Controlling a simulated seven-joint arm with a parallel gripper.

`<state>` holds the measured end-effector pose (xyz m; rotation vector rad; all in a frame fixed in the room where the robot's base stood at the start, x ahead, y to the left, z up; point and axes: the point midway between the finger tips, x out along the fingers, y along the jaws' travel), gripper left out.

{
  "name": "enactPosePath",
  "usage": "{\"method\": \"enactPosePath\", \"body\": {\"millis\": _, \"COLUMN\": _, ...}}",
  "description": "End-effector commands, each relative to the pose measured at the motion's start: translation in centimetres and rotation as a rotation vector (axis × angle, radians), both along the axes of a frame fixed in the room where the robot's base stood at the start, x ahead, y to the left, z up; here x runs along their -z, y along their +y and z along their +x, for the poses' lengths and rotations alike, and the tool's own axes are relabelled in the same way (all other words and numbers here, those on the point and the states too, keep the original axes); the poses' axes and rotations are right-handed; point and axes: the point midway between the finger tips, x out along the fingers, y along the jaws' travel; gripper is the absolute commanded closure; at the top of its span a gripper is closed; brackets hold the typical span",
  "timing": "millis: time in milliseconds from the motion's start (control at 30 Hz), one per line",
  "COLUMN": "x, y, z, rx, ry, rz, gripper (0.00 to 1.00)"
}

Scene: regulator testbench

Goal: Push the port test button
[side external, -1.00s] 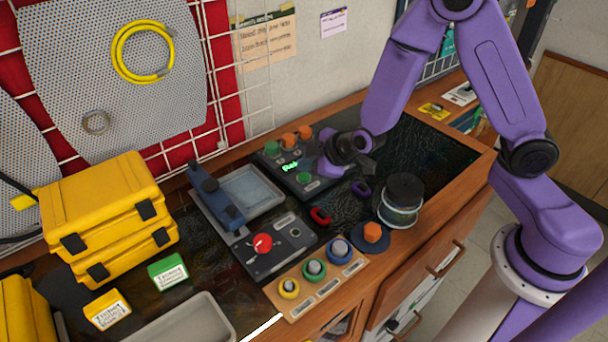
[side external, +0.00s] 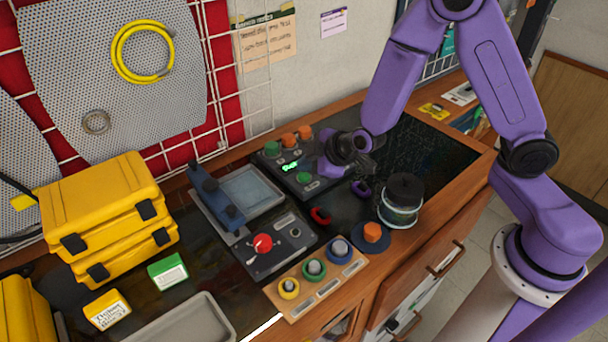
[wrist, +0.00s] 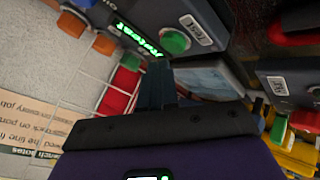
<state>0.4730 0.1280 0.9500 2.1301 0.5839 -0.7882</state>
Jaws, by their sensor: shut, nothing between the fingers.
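A dark control panel (side external: 278,160) lies on the bench with a lit green display (side external: 290,167) and a green button (side external: 305,178) near its front.
Two orange knobs (side external: 296,135) and a green one (side external: 271,148) stand at the panel's back. Yellow cases (side external: 105,210) stand left.

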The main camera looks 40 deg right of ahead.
Motion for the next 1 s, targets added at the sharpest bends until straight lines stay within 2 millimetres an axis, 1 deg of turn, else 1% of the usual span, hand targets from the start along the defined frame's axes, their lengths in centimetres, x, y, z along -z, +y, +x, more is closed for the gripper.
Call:
{"method": "enactPosePath", "body": {"millis": 367, "x": 0.8, "y": 0.0, "z": 0.0, "rx": 0.001, "ry": 0.001, "rz": -0.001, "gripper": 1.0}}
{"method": "enactPosePath", "body": {"millis": 1000, "x": 1.1, "y": 0.0, "z": 0.0, "rx": 0.001, "ry": 0.001, "rz": -0.001, "gripper": 1.0}}
